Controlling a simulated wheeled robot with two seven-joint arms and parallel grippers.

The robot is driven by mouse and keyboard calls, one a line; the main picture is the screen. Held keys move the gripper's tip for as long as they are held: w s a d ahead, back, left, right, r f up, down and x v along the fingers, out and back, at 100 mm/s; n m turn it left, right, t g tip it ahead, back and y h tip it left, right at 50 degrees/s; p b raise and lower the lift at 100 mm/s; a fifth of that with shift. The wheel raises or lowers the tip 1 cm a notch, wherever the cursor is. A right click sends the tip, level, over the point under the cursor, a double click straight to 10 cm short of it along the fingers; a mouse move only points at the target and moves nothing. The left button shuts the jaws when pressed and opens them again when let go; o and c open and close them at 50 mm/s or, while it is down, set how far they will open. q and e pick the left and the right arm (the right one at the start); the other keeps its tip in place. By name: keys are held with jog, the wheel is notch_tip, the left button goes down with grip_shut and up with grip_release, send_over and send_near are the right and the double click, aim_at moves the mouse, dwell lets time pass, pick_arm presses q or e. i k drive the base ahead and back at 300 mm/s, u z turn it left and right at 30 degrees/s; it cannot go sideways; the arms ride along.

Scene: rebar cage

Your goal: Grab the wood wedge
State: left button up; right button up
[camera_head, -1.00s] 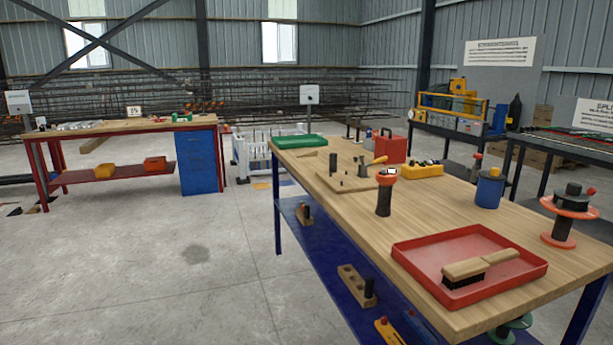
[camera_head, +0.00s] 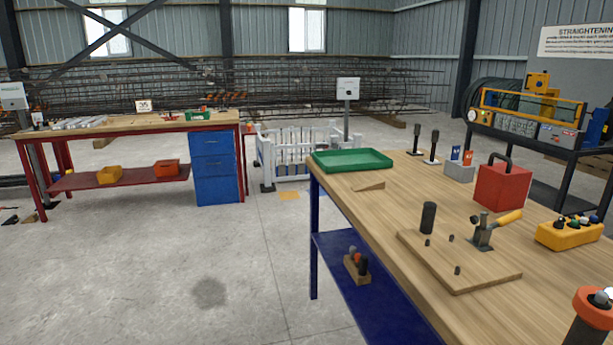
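The wood wedge (camera_head: 369,187) is a small, thin, light-brown piece. It lies on the wooden top of the near workbench (camera_head: 385,226), close to its left edge and just in front of the green tray (camera_head: 352,160). Its colour is close to that of the bench top. Nothing touches it or hides it. Neither of my grippers is in view.
A wooden bending board (camera_head: 460,268) with pegs and a lever lies nearer on the bench. Clear concrete floor (camera_head: 230,265) lies left of the bench.

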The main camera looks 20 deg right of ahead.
aim_at(378, 183)
jog(key=z, duration=0.25)
jog(key=i, duration=2.1)
jog(key=z, duration=0.35)
